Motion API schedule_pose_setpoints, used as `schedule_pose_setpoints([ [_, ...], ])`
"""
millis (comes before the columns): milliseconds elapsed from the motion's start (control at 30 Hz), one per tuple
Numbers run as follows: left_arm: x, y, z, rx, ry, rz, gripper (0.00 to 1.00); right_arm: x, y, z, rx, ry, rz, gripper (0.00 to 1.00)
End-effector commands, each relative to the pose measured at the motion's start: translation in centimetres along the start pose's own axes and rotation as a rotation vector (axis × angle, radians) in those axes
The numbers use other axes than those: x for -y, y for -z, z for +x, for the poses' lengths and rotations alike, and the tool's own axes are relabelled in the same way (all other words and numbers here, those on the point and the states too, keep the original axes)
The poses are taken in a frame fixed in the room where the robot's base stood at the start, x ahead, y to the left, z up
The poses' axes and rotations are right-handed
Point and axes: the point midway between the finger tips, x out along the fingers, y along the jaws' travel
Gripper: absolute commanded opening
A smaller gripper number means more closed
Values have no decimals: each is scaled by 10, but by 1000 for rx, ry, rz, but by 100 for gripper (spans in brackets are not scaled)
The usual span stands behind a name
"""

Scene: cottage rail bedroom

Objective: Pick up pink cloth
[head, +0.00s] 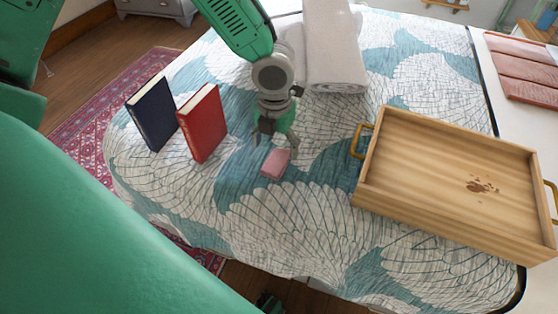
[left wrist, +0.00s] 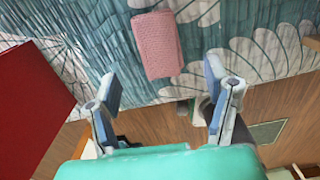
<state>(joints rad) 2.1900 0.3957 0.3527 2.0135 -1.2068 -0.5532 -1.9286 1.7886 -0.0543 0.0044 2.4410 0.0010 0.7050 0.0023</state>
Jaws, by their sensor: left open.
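The pink cloth (head: 276,163) is a small folded rectangle lying on the patterned bedspread, between the red book and the wooden tray. My left gripper (head: 277,135) hangs just behind it in the head view, seemingly above the bed. In the left wrist view the cloth (left wrist: 158,44) lies beyond the two spread fingers of the gripper (left wrist: 163,88), near the middle between them. The fingers are open and empty, and do not appear to touch the cloth. My right gripper cannot be made out.
A red book (head: 202,123) and a dark blue book (head: 152,113) stand upright to the left. A wooden tray (head: 450,178) with brass handles lies to the right. A rolled grey towel (head: 334,50) lies behind. The bedspread (head: 290,225) in front of the cloth is clear.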

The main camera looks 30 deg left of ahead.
Motion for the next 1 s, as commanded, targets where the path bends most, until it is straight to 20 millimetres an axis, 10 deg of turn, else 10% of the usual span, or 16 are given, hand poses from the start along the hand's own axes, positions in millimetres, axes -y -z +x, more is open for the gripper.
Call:
schedule_pose_setpoints([
  [767,3,-5,59,2,0,0,71,0,-1,21,-1,0,0,40],
  [933,3,-5,59,1,0,0,22,0,-1,21,-1,0,0,40],
  [1000,3,-5,59,1,0,0,21,0,-1,21,-1,0,0,40],
])
